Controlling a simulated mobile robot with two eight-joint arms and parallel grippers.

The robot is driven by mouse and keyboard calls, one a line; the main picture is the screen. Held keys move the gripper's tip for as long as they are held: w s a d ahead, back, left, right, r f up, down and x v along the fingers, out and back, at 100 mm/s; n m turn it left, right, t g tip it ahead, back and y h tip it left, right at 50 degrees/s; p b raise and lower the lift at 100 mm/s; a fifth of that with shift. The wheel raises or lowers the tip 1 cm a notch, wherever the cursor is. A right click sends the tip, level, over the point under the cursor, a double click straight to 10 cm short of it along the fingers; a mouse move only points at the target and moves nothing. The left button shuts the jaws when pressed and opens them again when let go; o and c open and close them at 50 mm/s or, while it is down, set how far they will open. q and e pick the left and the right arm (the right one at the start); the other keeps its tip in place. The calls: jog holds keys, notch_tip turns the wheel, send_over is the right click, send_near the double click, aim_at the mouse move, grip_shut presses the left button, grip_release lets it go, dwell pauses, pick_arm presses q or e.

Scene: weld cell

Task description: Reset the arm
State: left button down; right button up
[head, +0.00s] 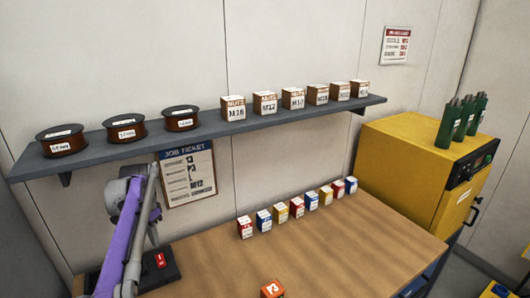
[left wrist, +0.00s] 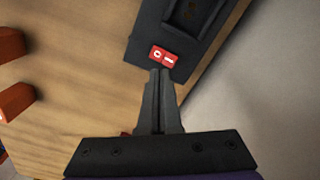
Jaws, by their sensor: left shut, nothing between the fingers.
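My left arm (head: 128,235), with purple and grey links, comes in at the left of the head view over the bench's left end. My left gripper (left wrist: 158,75) is shut and empty in the left wrist view. Its fingertips show just beside a red rocker switch (left wrist: 163,56) marked with a circle and a bar; I cannot tell whether they touch it. The switch (head: 160,260) sits on a black base (head: 163,277) on the bench in the head view. The base also shows in the left wrist view (left wrist: 150,25). My right gripper is out of view.
A wall shelf (head: 208,130) holds spools (head: 125,128) and labelled boxes (head: 265,103).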

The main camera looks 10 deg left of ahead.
pick_arm(q)
jog(key=s+d+n+t, duration=0.1)
jog(key=s+d+t, duration=0.1)
jog(key=s+d, duration=0.7)
jog(key=s+d+n+t, duration=0.2)
jog(key=s+d, duration=0.6)
jog(key=d, duration=0.4)
jog(key=shift+n+t, duration=0.4)
jog(key=shift+t, duration=0.4)
jog(key=s+d+f, duration=0.1)
jog(key=s+f, duration=0.1)
jog(key=s, duration=0.1)
jog(key=s+d+f, duration=0.3)
jog(key=s+f, duration=0.2)
jog(key=shift+s+d, duration=0.3)
jog(key=shift+d, duration=0.05)
jog(key=shift+s+d+f, duration=0.15)
jog(key=shift+s+f, duration=0.15)
